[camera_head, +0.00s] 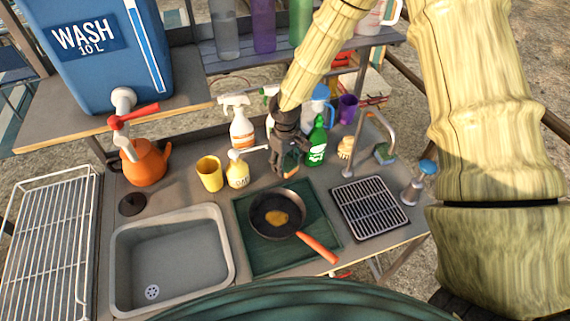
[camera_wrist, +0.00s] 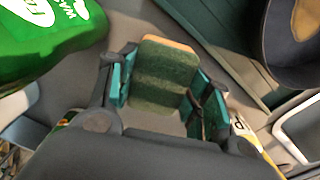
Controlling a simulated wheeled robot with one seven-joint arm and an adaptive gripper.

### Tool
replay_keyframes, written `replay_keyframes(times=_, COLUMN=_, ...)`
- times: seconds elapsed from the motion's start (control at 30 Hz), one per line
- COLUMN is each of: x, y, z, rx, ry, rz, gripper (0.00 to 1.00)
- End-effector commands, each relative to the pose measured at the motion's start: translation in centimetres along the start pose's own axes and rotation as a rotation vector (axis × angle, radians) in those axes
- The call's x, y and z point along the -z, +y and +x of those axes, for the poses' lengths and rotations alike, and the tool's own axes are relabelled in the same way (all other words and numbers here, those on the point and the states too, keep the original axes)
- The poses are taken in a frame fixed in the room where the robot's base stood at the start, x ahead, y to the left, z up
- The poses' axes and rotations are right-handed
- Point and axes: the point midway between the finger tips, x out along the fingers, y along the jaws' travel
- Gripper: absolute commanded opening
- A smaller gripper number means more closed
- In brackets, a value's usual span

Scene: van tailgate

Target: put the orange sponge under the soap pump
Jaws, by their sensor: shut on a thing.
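My gripper (camera_head: 288,165) is above the counter behind the frying pan, shut on the orange sponge (camera_wrist: 165,80). In the wrist view the sponge sits between the two teal finger pads, its green scouring face showing and an orange edge at the top. In the head view the fingers largely hide it. The yellow soap pump bottle (camera_head: 238,174) stands upright on the counter to the left of my gripper, its nozzle pointing toward the gripper. A yellow edge with a dark letter at the lower right of the wrist view may be this bottle.
A frying pan (camera_head: 262,224) lies on a green mat (camera_head: 249,262) in front. A yellow cup (camera_head: 210,174), white spray bottle (camera_head: 242,132) and green bottle (camera_head: 316,146) stand close by. The sink (camera_head: 126,262) is at left, a metal rack (camera_head: 371,207) at right.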

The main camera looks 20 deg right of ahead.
Motion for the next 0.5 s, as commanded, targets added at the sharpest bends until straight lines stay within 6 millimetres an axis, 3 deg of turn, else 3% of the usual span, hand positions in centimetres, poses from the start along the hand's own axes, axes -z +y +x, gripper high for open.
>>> replay_keyframes(times=0.17, x=0.0, y=0.0, z=1.5, rx=0.000, ry=-0.001, rz=-0.002, gripper=0.40)
replay_keyframes(times=0.5, x=0.0, y=-0.1, z=1.9, rx=0.000, ry=0.000, rz=-0.001, gripper=0.40)
